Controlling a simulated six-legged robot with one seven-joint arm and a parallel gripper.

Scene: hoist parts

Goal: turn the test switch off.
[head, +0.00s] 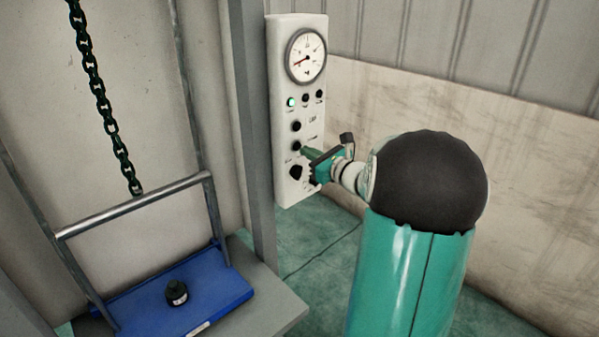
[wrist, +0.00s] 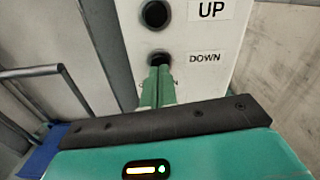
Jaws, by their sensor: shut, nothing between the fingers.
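A white control panel (head: 284,60) is fixed on the grey post. Low on it is a larger dark knob (head: 296,172), which may be the test switch; its label is too small to read and its setting is unclear. The wrist view does not show this knob. Above it are the black DOWN button (head: 297,146) and the UP button (head: 296,126), also in the wrist view as DOWN (wrist: 159,57) and UP (wrist: 154,14). My gripper (head: 304,150) is shut and empty. Its green fingertips (wrist: 158,72) are at the DOWN button; whether they touch it is unclear.
The panel's top has a round gauge (head: 306,56), a lit green lamp (head: 291,102) and two dark lamps. To the left, a chain (head: 95,90) hangs above a blue platform trolley (head: 215,290) with a metal handle, carrying a small black weight (head: 176,292). A wall stands close on the right.

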